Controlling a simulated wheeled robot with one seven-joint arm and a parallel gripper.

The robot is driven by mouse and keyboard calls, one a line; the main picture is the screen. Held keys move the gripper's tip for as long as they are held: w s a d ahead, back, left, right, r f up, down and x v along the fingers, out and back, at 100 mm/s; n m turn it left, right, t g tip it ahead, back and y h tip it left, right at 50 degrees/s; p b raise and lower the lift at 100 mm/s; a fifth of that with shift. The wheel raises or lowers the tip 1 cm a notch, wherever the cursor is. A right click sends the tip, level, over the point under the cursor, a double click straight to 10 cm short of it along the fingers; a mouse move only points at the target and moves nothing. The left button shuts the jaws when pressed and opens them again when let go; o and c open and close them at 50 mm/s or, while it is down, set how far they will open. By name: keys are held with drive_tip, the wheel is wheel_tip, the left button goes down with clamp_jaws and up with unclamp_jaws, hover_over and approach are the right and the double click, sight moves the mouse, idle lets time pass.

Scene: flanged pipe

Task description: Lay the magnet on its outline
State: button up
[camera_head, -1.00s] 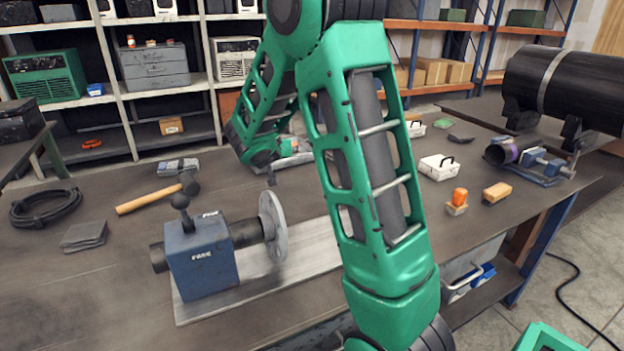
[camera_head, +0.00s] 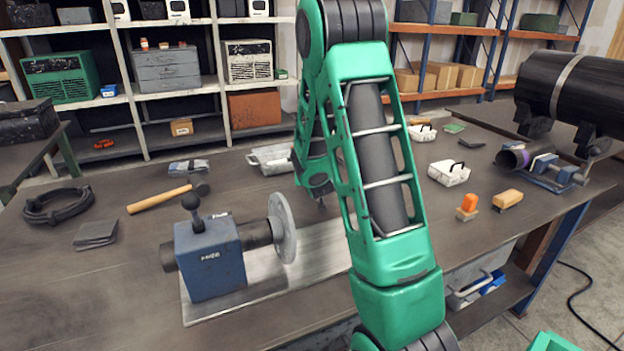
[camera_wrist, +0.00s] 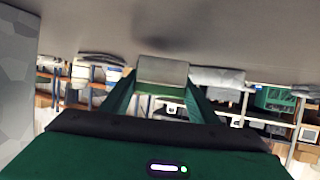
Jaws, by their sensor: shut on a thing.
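In the wrist view my gripper (camera_wrist: 162,82) has its two green fingers closed on a pale grey block (camera_wrist: 163,72), which seems to be the magnet. In the head view my gripper and the block are mostly hidden behind my arm, over the bench near the flange. The flanged pipe has a round grey flange (camera_head: 283,228) and sits in a blue clamp block (camera_head: 209,262). That block stands on a pale metal plate (camera_head: 318,250). I cannot make out the magnet's outline in either view.
A hammer (camera_head: 160,199), grey pads (camera_head: 96,233) and a coiled cable (camera_head: 56,205) lie left on the bench. A white box (camera_head: 449,173), an orange-topped piece (camera_head: 468,206) and a brush (camera_head: 508,198) lie right.

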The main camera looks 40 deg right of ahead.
drive_tip(key=shift+f, duration=0.85)
drive_tip(key=o, duration=1.3)
drive_tip(key=shift+o, duration=0.2)
